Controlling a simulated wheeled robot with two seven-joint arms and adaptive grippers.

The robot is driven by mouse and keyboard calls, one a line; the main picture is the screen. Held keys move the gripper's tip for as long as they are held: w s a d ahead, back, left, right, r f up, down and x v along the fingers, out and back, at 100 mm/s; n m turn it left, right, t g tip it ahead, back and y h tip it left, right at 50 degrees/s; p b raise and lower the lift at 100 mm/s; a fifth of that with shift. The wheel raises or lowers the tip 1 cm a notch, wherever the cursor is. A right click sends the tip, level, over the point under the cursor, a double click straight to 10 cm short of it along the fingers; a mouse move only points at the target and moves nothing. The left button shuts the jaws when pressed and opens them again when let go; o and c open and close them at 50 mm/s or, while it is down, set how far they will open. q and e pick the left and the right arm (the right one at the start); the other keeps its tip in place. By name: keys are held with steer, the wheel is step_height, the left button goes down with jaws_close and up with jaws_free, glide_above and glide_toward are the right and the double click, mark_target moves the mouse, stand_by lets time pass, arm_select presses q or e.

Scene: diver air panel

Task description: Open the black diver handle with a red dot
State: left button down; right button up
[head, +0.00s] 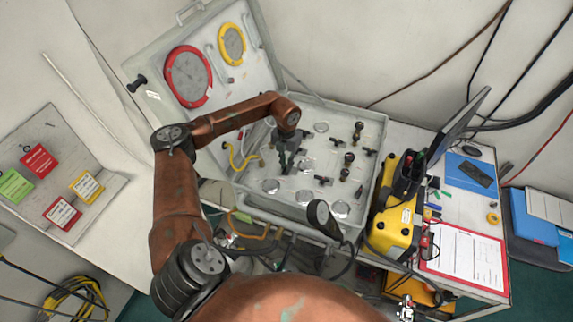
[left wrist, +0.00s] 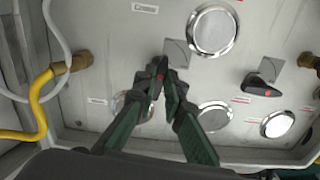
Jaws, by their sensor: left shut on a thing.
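The open grey case (head: 345,113) holds an air panel with round gauges and black handles. My left gripper (head: 284,166) reaches down onto the left part of this panel. In the left wrist view its two green-black fingers (left wrist: 164,84) are closed around a small black handle (left wrist: 161,67) with a red dot, in front of a grey square plate (left wrist: 178,50). The fingers hide much of this handle. A second black handle (left wrist: 262,88) with a red dot sits to the right, apart from the fingers; it also shows in the head view (head: 322,181). My right gripper does not show.
Several black knobs (head: 349,158) stand right of my gripper. A yellow hose (left wrist: 38,112) runs at the panel's left. The raised case lid (head: 205,60) stands behind my arm. A yellow device (head: 393,225) sits close to the case's right.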

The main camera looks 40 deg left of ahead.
arm_select(q)
steer(key=shift+a+r+n, duration=0.1)
steer(key=shift+n, duration=0.3)
steer(key=c, duration=2)
jaws_free()
step_height(320, 180, up, 12)
steer(key=shift+f, duration=0.1)
